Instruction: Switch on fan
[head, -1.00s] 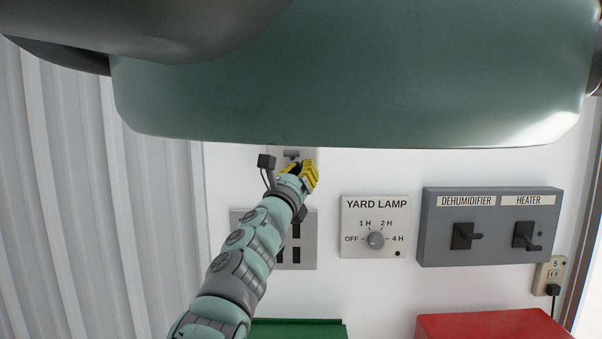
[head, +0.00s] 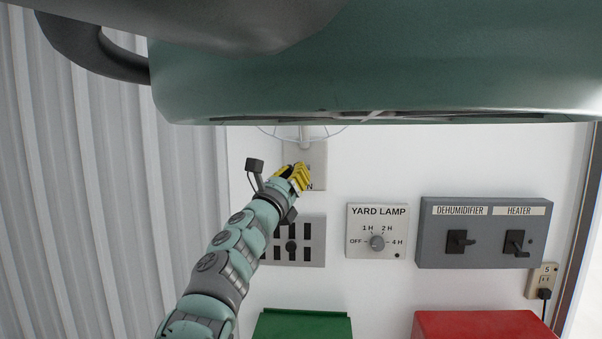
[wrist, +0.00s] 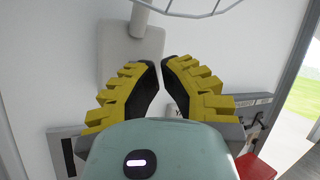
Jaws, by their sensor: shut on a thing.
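The fan shows only in part: the edge of its wire cage (head: 268,131) and a white post on a pale wall plate (head: 318,160), under my dark green body at the top of the head view. The plate (wrist: 118,55), the post (wrist: 142,18) and the cage rim (wrist: 205,13) also show in the wrist view. My gripper (head: 298,173), with yellow ribbed fingers, is at the lower part of the plate and covers most of its lettering; an "N" shows. In the wrist view its fingertips (wrist: 161,66) are close together by the plate's lower right. What they hold is hidden.
Below my gripper is a grey slotted panel (head: 312,253) with a black knob. To its right are the yard lamp dial (head: 377,242) and the dehumidifier and heater box (head: 481,232). Green (head: 303,325) and red (head: 482,324) boxes stand below. Corrugated wall (head: 110,180) lies left.

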